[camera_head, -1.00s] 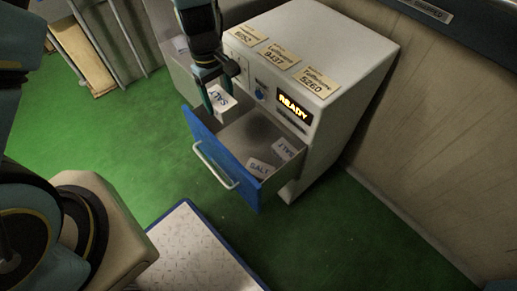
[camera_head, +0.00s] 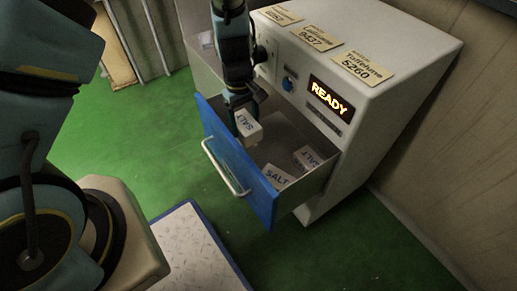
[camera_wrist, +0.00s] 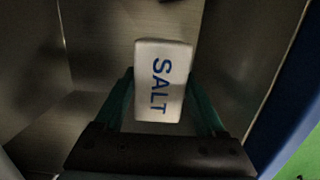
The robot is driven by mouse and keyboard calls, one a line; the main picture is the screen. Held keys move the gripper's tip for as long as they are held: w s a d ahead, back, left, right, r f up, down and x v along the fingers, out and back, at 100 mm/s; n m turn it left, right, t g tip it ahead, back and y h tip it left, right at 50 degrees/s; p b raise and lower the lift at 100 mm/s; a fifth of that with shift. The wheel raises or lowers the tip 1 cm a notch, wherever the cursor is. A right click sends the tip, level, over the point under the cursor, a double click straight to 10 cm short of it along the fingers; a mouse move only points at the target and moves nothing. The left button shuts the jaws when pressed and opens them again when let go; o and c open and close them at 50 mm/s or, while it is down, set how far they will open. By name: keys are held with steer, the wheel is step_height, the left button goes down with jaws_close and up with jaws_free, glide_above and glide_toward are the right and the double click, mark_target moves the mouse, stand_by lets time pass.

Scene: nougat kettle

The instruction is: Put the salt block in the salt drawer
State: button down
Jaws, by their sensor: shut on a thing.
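My gripper (camera_head: 239,112) is shut on a white salt block (camera_head: 248,127) marked "SALT". In the wrist view the block (camera_wrist: 161,82) sits between the two green fingers of my gripper (camera_wrist: 163,100). The block is over the left part of the open salt drawer (camera_head: 238,164), which has a blue front and metal inner walls. Around the block in the wrist view are the drawer's walls and floor. I cannot tell how far the block is above the drawer floor. Two more salt blocks lie at the drawer's right end, one (camera_head: 277,177) nearer the front and one (camera_head: 309,158) behind.
The white cabinet (camera_head: 392,90) has a lit "READY" display (camera_head: 331,98), a blue button (camera_head: 289,84) and paper labels on top. The drawer's metal handle (camera_head: 224,168) sticks out in front. A blue-edged plate (camera_head: 195,245) lies on the green floor.

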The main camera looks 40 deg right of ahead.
mark_target(243, 119)
step_height(243, 119, down, 8)
steer(key=shift+f+b, duration=0.1)
steer(key=shift+b, duration=1.1)
steer(key=shift+f, duration=0.15)
jaws_free()
steer(key=r+p, duration=0.1)
steer(key=r, duration=0.3)
steer(key=w+r+p, duration=0.1)
steer(key=r, duration=0.3)
steer(key=r+p, duration=0.2)
steer(key=r, duration=0.2)
steer(key=shift+w+r, duration=0.2)
